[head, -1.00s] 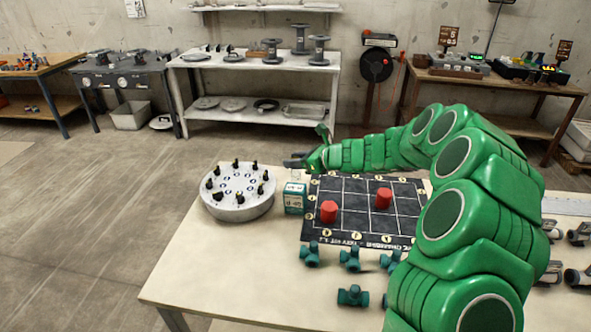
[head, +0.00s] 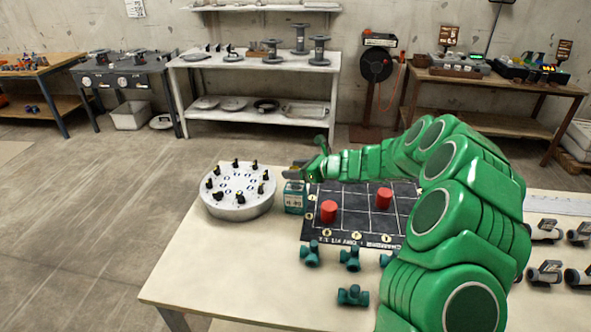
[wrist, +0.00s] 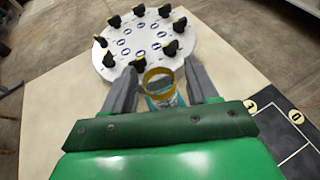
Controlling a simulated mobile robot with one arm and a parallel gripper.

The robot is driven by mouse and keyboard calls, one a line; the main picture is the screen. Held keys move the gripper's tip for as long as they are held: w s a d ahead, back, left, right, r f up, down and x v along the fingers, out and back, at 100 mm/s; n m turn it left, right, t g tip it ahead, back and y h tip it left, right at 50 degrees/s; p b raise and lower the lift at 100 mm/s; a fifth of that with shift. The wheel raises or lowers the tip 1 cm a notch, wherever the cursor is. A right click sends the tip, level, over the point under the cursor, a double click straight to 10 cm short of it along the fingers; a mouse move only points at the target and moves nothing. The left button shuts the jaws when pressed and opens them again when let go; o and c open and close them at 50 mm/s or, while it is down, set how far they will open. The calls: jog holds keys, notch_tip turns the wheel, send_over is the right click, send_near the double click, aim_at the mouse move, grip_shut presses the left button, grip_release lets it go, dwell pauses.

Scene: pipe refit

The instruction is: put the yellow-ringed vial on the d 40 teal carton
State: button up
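The yellow-ringed vial (wrist: 160,88) shows in the wrist view between my two fingers, its yellow rim facing the camera. My gripper (wrist: 163,64) looks open around it, with a narrow gap on each side. A bit of teal shows just below the vial. In the head view my gripper (head: 294,169) is right above the teal carton (head: 294,198), marked d 40. A small yellowish patch of the vial (head: 293,175) shows there, at the carton's top. The fingers hide most of the vial, so I cannot tell its exact contact with the carton.
A round white carousel (head: 238,204) with several black-and-yellow pieces stands close left of the carton. A dark gridded board (head: 355,205) with two red cylinders (head: 329,211) lies to its right. Several teal pipe fittings (head: 350,258) lie in front. The table's left front is clear.

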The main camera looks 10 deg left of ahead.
jog(key=shift+o, duration=0.2)
jog(key=shift+d+r, duration=0.15)
jog(key=v, duration=1.1)
jog(key=shift+s+d, duration=0.2)
jog(key=shift+d, duration=0.1)
jog(key=shift+r, duration=0.15)
